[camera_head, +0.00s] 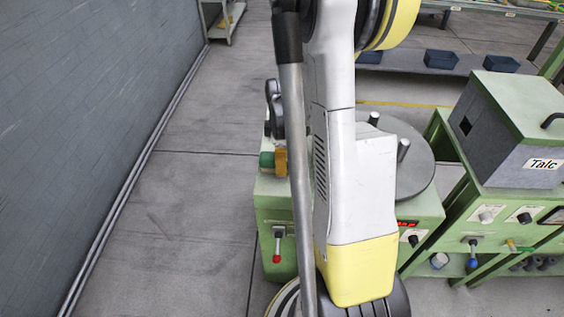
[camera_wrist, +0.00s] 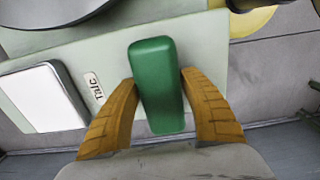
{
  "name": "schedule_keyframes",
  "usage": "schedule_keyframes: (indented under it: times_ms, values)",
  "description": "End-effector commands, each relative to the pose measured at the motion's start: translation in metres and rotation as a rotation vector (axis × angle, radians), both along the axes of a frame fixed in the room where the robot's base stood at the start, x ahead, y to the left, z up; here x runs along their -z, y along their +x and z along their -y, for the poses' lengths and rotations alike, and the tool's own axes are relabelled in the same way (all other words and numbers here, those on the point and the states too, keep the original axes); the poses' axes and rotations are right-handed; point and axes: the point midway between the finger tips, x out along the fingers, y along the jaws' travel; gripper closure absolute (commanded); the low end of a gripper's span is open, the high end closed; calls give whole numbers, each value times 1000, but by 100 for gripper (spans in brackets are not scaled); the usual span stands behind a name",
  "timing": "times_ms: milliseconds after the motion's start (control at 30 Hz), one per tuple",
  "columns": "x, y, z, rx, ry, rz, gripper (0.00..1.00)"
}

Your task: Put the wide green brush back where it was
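The wide green brush (camera_wrist: 157,86) shows as a long, dark green, rounded block between the two orange-brown fingers of my gripper (camera_wrist: 158,82) in the wrist view. The fingers press against its two long sides, so my gripper is shut on it. In the head view, the green brush (camera_head: 266,160) and my gripper (camera_head: 281,161) are small, above the left part of a green machine top. My arm hides much of that area. I cannot tell whether the brush touches the surface.
The green machine (camera_head: 273,215) has a red-tipped lever (camera_head: 277,245) on its front. A round grey plate (camera_head: 415,165) with upright pegs stands to the right of my arm. A grey-green box labelled Talc (camera_head: 510,130) is farther right. Open floor lies left, up to a grey wall.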

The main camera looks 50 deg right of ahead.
Motion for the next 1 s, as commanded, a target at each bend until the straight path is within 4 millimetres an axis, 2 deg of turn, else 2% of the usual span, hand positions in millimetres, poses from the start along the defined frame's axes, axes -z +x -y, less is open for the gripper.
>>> schedule_keyframes:
  times_ms: [333,433,567,800,1000]
  values:
    - [-1,0,0,0,0,0,35]
    - [-8,0,0,0,0,0,35]
    - [-32,0,0,0,0,0,35]
    - [-88,0,0,0,0,0,35]
    - [-117,0,0,0,0,0,35]
